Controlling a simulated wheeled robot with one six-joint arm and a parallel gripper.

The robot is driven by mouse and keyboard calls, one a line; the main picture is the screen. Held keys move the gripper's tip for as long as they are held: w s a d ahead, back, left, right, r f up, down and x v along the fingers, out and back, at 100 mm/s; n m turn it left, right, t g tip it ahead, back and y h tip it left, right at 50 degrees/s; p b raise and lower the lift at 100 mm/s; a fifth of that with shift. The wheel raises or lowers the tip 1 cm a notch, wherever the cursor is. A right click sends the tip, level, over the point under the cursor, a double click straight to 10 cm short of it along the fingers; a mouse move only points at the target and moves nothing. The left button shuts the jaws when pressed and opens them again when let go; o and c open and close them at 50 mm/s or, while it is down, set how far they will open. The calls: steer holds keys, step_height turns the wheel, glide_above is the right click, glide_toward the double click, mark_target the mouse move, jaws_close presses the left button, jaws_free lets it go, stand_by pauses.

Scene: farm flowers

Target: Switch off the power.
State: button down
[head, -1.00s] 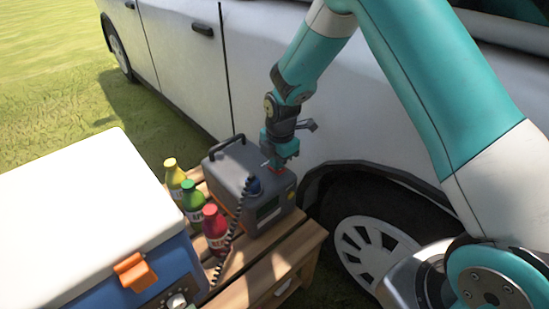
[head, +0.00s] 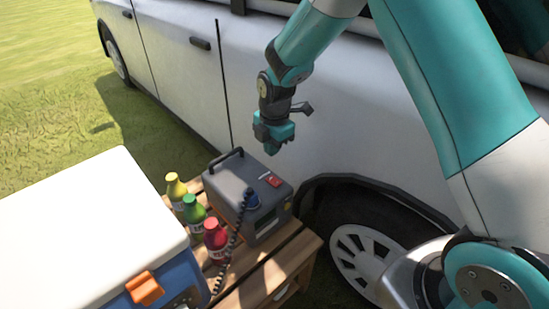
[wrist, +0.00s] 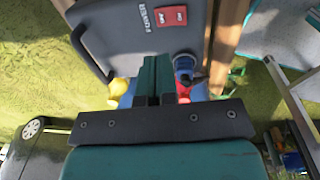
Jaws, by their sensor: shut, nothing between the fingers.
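The grey power box (head: 243,197) stands on a wooden slatted table, with a black carry handle on top. Its red power switch (head: 273,181) sits on the top face near the right edge. In the wrist view the red switch (wrist: 171,16) shows beside the printed word POWER on the box top (wrist: 125,30). Which way the switch is tipped I cannot tell. My gripper (head: 274,151) is shut and empty, above the box and apart from the switch. Its closed fingers also show in the wrist view (wrist: 155,80).
Yellow (head: 176,188), green (head: 194,212) and red bottles (head: 216,238) stand left of the box. A blue plug with a coiled black cord (head: 252,199) is on the box front. A white-lidded cooler (head: 95,235) is at the left. A white car (head: 330,135) stands close behind.

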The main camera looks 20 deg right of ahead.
steer(key=shift+w+a+r+p, duration=0.1)
steer(key=shift+w+r+p, duration=0.05)
steer(key=shift+r, duration=1)
steer(key=shift+w+a+r+p, duration=0.1)
steer(key=shift+r+p, duration=0.05)
steer(key=shift+r, duration=1)
steer(key=shift+d, duration=0.1)
steer(key=s+a+r+m+y, duration=0.1)
steer(key=s+a+r+m, duration=0.25)
steer(key=s+r, duration=0.35)
steer(key=s+a+r+m+y, duration=0.1)
steer(key=s+a+r+m, duration=0.1)
steer(key=s+r+m, duration=0.45)
steer(key=s+a+r+m+g+y, duration=0.15)
steer(key=s+m, duration=0.35)
steer(key=s, duration=1.2)
step_height(320, 180, up, 22)
steer(key=p, duration=2.1)
steer(key=shift+w+d+r, duration=0.2)
steer(key=shift+d, duration=0.05)
